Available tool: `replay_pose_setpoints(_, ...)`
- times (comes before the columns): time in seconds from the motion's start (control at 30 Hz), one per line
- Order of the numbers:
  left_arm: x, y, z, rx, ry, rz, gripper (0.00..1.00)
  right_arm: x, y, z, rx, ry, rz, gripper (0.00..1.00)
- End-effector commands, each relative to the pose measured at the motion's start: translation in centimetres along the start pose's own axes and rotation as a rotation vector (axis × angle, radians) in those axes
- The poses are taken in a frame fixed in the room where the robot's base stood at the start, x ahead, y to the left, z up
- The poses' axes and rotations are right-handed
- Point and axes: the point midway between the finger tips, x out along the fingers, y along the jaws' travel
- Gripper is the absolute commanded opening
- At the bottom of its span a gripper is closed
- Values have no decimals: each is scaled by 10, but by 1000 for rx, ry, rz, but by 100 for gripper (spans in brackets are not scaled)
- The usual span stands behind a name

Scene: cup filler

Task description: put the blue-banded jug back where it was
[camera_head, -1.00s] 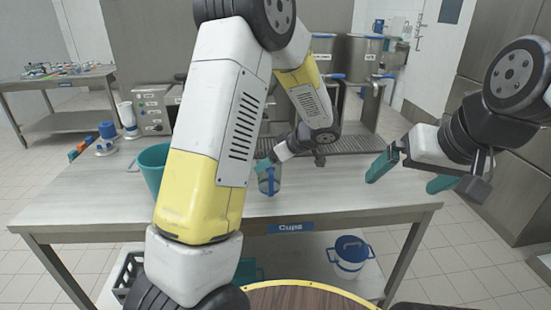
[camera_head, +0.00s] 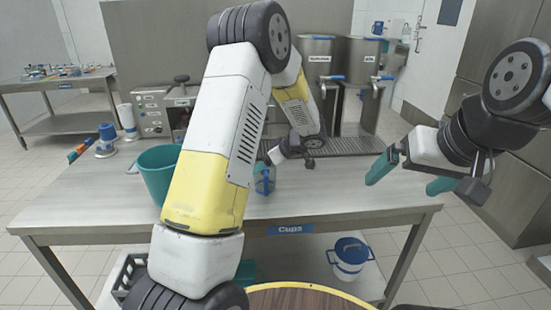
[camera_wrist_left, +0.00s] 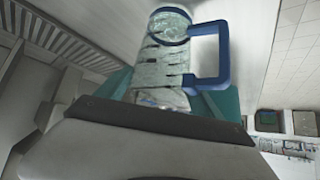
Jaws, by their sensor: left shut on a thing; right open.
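The blue-banded jug (camera_head: 264,183) is a clear jug with blue bands, at the middle of the table in the head view. It fills the upper middle of the left wrist view (camera_wrist_left: 168,60), its blue handle to the right. My left gripper (camera_head: 267,163) is shut on it, with teal fingers on either side in the wrist view. Whether the jug's base touches the table I cannot tell. My right gripper (camera_head: 411,177) is open and empty, at the table's right end. My left forearm hides part of the table.
A teal bucket (camera_head: 160,175) stands left of my left arm. A control box (camera_head: 155,112) and tall metal dispensers (camera_head: 318,75) stand at the back, with a drip grate (camera_head: 350,145) before them. The table (camera_head: 330,190) is clear right of the jug.

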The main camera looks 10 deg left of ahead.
Motion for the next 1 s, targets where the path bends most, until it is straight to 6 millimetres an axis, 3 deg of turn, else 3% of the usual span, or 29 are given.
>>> replay_pose_setpoints(0.07,2,0,2,1,0,0,4,0,0,0,0,0,0,98)
replay_pose_setpoints(0.1,2,0,2,1,0,0,82,0,0,0,0,0,0,98)
replay_pose_setpoints(0.2,2,0,2,0,0,0,98,0,0,0,0,0,0,98)
replay_pose_setpoints(0.57,-1,0,-1,-1,0,0,98,0,0,0,0,0,0,98)
replay_pose_setpoints(0.67,-12,1,-1,0,1,2,98,0,0,0,0,0,0,98)
replay_pose_setpoints(1.0,-84,1,-1,0,1,3,98,0,0,0,0,0,0,98)
